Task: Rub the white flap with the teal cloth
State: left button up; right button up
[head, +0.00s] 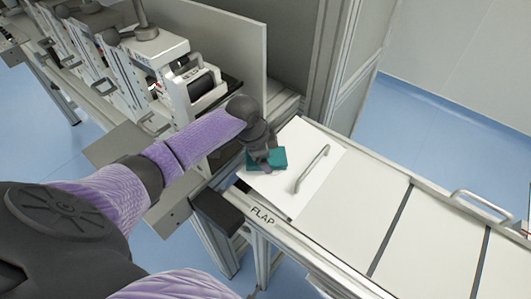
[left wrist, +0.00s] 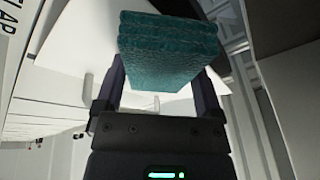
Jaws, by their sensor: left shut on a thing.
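The white flap (head: 318,165) is a flat panel with a metal bar handle (head: 312,169), at the near end of the machine top, beside the printed word FLAP. My left gripper (head: 267,163) is over the flap's left part, left of the handle. It is shut on the teal cloth (head: 279,157), a folded block that also shows between the fingers in the left wrist view (left wrist: 168,48). The cloth overlaps the flap in the head view; whether it touches the surface I cannot tell. My right gripper is not in view.
More pale panels (head: 365,212) run on to the right, with another handle (head: 482,206). A grey upright frame (head: 345,65) stands behind the flap. Machine units (head: 180,85) line the upper left. A dark block (head: 217,212) juts out at the flap's near corner.

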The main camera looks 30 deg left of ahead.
aim_at(277, 164)
pick_arm(q)
jog(key=d+p, duration=0.1)
jog(key=d, duration=0.1)
jog(key=shift+s+d+p, duration=0.15)
jog(key=shift+d+p, duration=0.2)
jog(key=shift+s+d+f+p, duration=0.1)
jog(key=shift+d+f+p, duration=0.1)
jog(key=shift+d, duration=0.5)
jog(key=shift+s+d+f+p, duration=0.1)
jog(key=shift+d+f+p, duration=0.15)
jog(key=shift+d, duration=0.45)
jog(key=shift+s+d+f+p, duration=0.1)
jog(key=shift+d+f+p, duration=0.1)
jog(key=shift+d, duration=0.5)
jog(key=shift+p, duration=0.35)
jog(key=shift+w+a+r, duration=0.1)
jog(key=shift+a+r, duration=0.1)
jog(key=shift+a, duration=0.4)
jog(key=shift+w+a+r, duration=0.1)
jog(key=shift+a+r, duration=0.05)
jog(key=shift+a, duration=0.45)
jog(key=shift+w+a, duration=0.1)
jog(key=shift+a, duration=0.4)
jog(key=shift+w+a+r, duration=0.1)
jog(key=shift+a+r, duration=0.05)
jog(key=shift+a, duration=0.75)
jog(key=shift+a+r, duration=0.1)
jog(key=shift+a, duration=0.75)
